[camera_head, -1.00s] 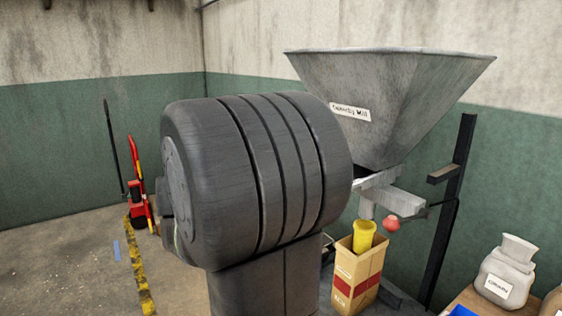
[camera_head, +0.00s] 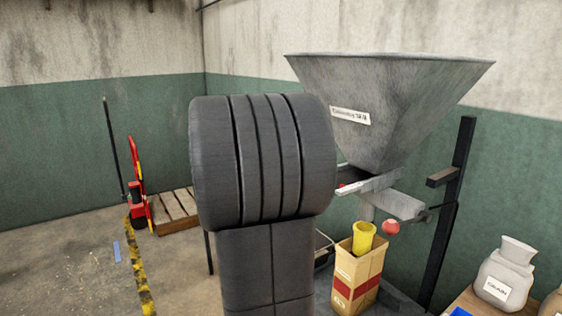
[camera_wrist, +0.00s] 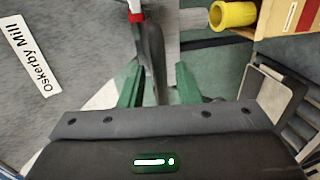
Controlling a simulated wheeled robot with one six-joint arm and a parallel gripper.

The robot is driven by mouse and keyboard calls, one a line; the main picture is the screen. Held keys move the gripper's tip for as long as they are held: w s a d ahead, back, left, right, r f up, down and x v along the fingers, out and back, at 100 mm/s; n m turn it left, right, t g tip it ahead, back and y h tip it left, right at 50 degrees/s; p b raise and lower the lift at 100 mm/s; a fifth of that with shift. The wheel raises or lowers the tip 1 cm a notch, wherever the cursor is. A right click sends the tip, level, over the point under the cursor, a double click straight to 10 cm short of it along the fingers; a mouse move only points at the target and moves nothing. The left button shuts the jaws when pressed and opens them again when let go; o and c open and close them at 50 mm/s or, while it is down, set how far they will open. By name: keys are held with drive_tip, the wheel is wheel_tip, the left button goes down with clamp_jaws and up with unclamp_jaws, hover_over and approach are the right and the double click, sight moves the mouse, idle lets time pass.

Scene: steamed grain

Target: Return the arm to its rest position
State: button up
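My arm's thick dark link fills the middle of the head view and hides part of the mill. My gripper (camera_wrist: 158,85) shows in the wrist view with its two green fingers apart. A dark, curved bar appears between or beyond the fingers; I cannot tell its depth, and neither finger visibly closes on it. The gripper itself is hidden in the head view.
The grey hopper mill (camera_head: 390,100) stands close on the right, with a red knob (camera_head: 391,227) below it. A white grain sack (camera_head: 506,274) stands right; a pallet (camera_head: 176,210) lies left.

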drive_tip(key=x, duration=0.2)
drive_tip(key=p+x, duration=0.1)
drive_tip(key=x, duration=0.1)
drive_tip(key=r+p+x, duration=0.1)
drive_tip(key=x, duration=0.1)
drive_tip(key=shift+d, duration=0.1)
drive_tip(key=b+v, duration=0.2)
drive_tip(key=v, duration=1.1)
drive_tip(key=s+d+f+g+y+b, duration=0.1)
drive_tip(key=s+d+f+g+b, duration=0.1)
drive_tip(key=s+d+f, duration=0.2)
drive_tip(key=s+d+f+m+g+y+b, duration=0.1)
drive_tip(key=s+d+f+g+b, duration=0.1)
drive_tip(key=s+f, duration=0.4)
drive_tip(key=shift+d+f+m+g+y, duration=0.5)
drive_tip(key=shift+d+f, duration=0.6)
drive_tip(key=shift+f, duration=0.95)
drive_tip(key=shift+d, duration=0.1)
